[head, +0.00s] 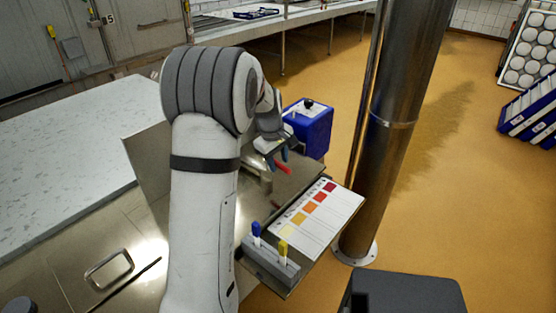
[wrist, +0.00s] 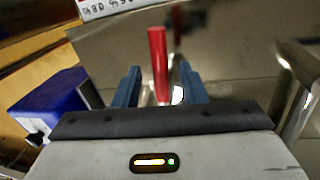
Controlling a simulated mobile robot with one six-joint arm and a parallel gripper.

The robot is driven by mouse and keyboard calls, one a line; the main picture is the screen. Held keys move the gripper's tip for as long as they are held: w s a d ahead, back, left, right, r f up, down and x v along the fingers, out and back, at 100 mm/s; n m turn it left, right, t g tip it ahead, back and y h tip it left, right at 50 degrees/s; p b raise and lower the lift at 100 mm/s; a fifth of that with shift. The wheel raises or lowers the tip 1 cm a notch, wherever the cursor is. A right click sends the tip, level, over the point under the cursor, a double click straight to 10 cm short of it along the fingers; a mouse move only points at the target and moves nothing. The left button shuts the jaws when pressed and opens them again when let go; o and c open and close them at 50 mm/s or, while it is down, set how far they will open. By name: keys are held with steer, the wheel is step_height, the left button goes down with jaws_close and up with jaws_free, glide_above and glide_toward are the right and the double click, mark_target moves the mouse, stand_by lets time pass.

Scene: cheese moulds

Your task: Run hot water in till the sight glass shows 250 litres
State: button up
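A red handle (wrist: 158,60) stands out in the wrist view, and its tip also shows in the head view (head: 284,168) by the steel bench. My gripper (wrist: 160,84) has its two blue fingers apart, one on each side of the handle. Gaps show between the handle and both fingers. In the head view my gripper (head: 276,156) is just above the handle, partly hidden by my arm. I cannot make out a sight glass, a water level or running water in either view.
A colour chart card (head: 318,212) and a grey holder (head: 270,262) with blue and yellow-topped items lie near the bench edge. A blue box (head: 312,128) is beyond my gripper. A steel column (head: 395,130) stands right. A bent steel tube (wrist: 300,105) is right of my fingers.

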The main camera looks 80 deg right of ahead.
steer(key=shift+c, duration=0.4)
jaws_close()
